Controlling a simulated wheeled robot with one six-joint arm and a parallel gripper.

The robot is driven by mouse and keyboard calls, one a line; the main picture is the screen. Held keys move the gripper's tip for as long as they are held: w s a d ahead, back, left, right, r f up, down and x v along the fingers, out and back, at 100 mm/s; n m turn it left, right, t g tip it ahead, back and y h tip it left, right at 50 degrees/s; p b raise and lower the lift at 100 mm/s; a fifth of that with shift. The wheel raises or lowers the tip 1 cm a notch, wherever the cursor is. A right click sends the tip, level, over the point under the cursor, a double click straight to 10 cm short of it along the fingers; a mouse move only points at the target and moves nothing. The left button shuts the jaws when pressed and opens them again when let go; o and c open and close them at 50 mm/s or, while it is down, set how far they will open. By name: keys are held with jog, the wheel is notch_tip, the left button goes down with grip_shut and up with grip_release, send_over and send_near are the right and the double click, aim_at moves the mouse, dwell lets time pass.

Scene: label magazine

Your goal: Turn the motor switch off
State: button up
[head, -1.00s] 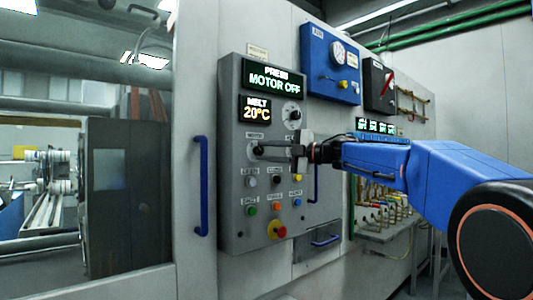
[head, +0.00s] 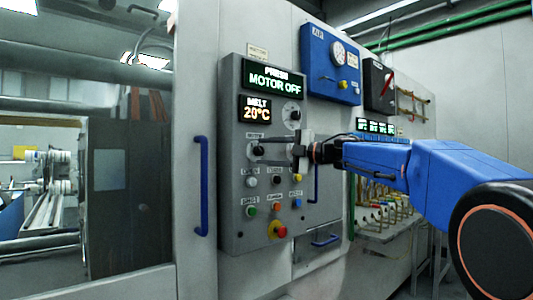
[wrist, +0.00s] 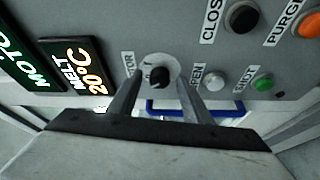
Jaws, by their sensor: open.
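The motor switch (wrist: 159,76) is a black rotary knob on a pale round plate, its label partly hidden in the wrist view. In the head view the motor switch (head: 258,150) is on the left of the grey control panel (head: 235,190). The press display (head: 274,78) reads MOTOR OFF. My gripper (wrist: 165,92) is open, with one finger on each side of the knob and slightly short of it. In the head view my gripper (head: 272,150) reaches the panel from the right. I cannot tell whether a finger touches the knob.
The melt display (head: 256,108) reads 20°C. Another black knob (head: 295,115) is at upper right. A blue door handle (head: 202,185) stands left of the panel.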

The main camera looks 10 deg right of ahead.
jog(key=v, duration=1.7)
jog(key=s+d+f+m+t+h, duration=0.1)
jog(key=d+f+m+t+h, duration=0.15)
jog(key=m+t+h, duration=0.4)
jog(key=s+d+f+m+t+h, duration=0.1)
jog(key=d+m+t+h, duration=0.2)
jog(key=m+h, duration=0.6)
jog(key=s+d+f+m+g+h, duration=0.1)
jog(key=s+f+m+g, duration=0.25)
jog(key=f, duration=0.45)
jog(key=s+d+f+m+g+h, duration=0.2)
jog(key=s+f+m, duration=0.25)
jog(key=f, duration=0.45)
jog(key=s+a+f+m+g+y, duration=0.1)
jog(key=s+a+f+g, duration=0.2)
jog(key=s+f, duration=0.5)
jog(key=s+a+f+m+g+y, duration=0.1)
jog(key=s+a+f+g, duration=0.2)
jog(key=s+f, duration=0.5)
jog(key=s+a+f+m+g+y, duration=0.1)
jog(key=s+a+f+g, duration=0.3)
jog(key=s+f, duration=0.4)
notch_tip(320, 180, down, 5)
jog(key=shift+f+y, duration=0.1)
jog(key=shift+y, duration=0.35)
jog(key=shift+m, duration=0.25)
